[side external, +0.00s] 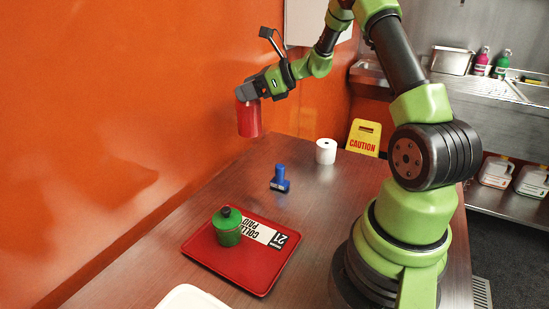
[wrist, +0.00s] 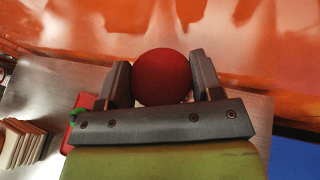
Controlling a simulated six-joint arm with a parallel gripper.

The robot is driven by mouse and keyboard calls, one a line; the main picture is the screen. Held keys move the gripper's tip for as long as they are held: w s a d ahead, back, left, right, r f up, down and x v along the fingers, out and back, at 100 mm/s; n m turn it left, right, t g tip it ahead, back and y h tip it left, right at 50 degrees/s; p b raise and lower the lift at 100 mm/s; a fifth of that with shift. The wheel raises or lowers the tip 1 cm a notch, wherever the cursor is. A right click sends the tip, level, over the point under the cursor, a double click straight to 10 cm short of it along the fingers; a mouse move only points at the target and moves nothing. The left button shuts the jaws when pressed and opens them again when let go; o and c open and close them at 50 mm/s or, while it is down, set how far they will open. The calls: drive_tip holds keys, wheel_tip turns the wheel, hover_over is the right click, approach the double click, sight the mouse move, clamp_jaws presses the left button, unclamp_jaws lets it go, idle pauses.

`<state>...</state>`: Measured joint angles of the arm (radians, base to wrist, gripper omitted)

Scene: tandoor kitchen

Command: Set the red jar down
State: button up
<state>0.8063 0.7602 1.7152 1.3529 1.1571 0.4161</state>
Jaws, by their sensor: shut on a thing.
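The red jar (side external: 249,119) hangs from my gripper (side external: 245,92), roughly upright, above the far left part of the table in the side external view. In the wrist view the round red top of the jar (wrist: 162,76) sits between the two fingers of my gripper (wrist: 163,84), which are shut on it. The jar's underside appears clear of the table, against the orange wall. The table (side external: 322,199) has a dark wood top.
A red tray (side external: 262,283) holds a green jar (side external: 228,232) and a label card (side external: 262,232). A blue stamp-like object (side external: 280,180) stands behind it. A white roll (side external: 326,151) and a yellow caution sign (side external: 364,137) are farther back. The orange wall (side external: 120,120) borders the table's left.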

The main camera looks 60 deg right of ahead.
drive_tip(key=s+d+f+m+h, duration=0.2)
drive_tip(key=d+m+h, duration=0.2)
drive_tip(key=d, duration=0.5)
wheel_tip(320, 180, down, 10)
drive_tip(key=shift+r+t, duration=0.2)
drive_tip(key=shift+t, duration=0.2)
drive_tip(key=shift+d, duration=0.1)
drive_tip(key=shift+f, duration=0.15)
drive_tip(key=o, duration=1.5)
drive_tip(key=shift+c, duration=0.2)
